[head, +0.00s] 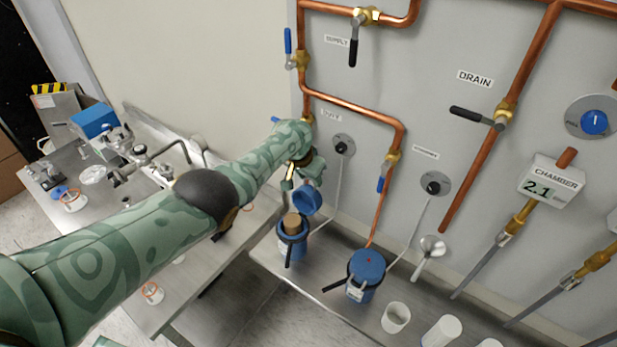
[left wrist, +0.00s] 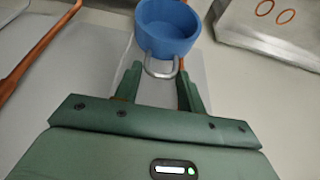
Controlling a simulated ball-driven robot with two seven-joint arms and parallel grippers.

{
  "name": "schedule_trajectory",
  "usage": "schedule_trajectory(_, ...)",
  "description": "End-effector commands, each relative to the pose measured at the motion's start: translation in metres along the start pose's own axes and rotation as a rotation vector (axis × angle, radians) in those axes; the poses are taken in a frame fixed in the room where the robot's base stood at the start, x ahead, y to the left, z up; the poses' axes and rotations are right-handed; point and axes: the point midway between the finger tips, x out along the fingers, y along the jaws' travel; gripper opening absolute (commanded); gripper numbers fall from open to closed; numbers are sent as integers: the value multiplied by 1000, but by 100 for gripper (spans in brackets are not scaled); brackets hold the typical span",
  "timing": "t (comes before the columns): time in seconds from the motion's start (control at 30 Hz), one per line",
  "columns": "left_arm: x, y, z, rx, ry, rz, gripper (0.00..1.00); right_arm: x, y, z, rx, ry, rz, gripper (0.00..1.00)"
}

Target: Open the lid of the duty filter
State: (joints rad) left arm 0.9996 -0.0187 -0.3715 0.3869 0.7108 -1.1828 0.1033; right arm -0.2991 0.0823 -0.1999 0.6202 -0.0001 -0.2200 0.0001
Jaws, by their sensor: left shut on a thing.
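The duty filter (head: 291,248) is a blue canister on the bench below the panel, under the small DUTY label (head: 330,117). Its top is open and a tan cartridge (head: 292,222) shows in it. Its blue lid (head: 307,202) is tilted above and slightly right of the canister, apart from the cartridge top. My left gripper (head: 301,178) is above the lid, shut on its metal handle. In the left wrist view the blue lid (left wrist: 167,27) is beyond the fingertips, with its metal loop handle (left wrist: 161,70) between the fingers. My right gripper is not in view.
A second blue filter (head: 367,266) with its lid on stands to the right. White cups (head: 396,317) stand at the bench front. Copper pipes and valve handles, such as the DRAIN handle (head: 472,115), stick out from the panel. A side table (head: 110,215) with fittings is at left.

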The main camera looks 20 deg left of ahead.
Motion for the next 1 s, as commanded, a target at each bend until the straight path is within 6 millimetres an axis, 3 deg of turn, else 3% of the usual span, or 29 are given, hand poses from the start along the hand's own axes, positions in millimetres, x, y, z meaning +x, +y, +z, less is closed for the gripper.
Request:
schedule_trajectory(0.67, -3, 0, -9, -1, 22, -1, 0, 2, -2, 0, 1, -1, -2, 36)
schedule_trajectory(0.7, -3, 0, -9, -1, 22, -1, 48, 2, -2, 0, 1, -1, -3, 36)
schedule_trajectory(0.73, -3, 0, -9, -1, 21, -1, 56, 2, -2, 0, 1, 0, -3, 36)
schedule_trajectory(0.77, -3, 0, -8, -1, 19, -1, 60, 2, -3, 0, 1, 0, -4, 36)
schedule_trajectory(1.0, 0, 0, -4, 0, 11, -1, 60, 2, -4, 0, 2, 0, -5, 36)
